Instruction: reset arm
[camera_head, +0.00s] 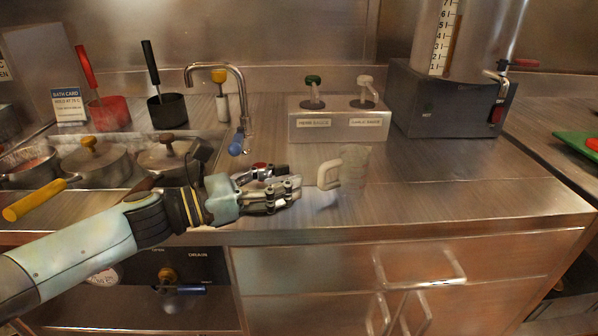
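My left gripper (290,178) reaches in from the left, above the front part of the steel counter. Its two fingers point right and look apart, with nothing seen between them. A clear measuring cup (356,163) with a cream handle (329,174) is just right of the fingertips. The handle faces the gripper, and a small gap separates them. The cup looks upright; whether it rests on the counter is hard to tell. My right gripper is out of view.
Lidded pots (95,160) stand at the left, behind my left arm. A faucet (238,100) rises behind the gripper. A sauce pump box (338,122) and a grey dispenser (447,100) stand at the back. The counter right of the cup is clear.

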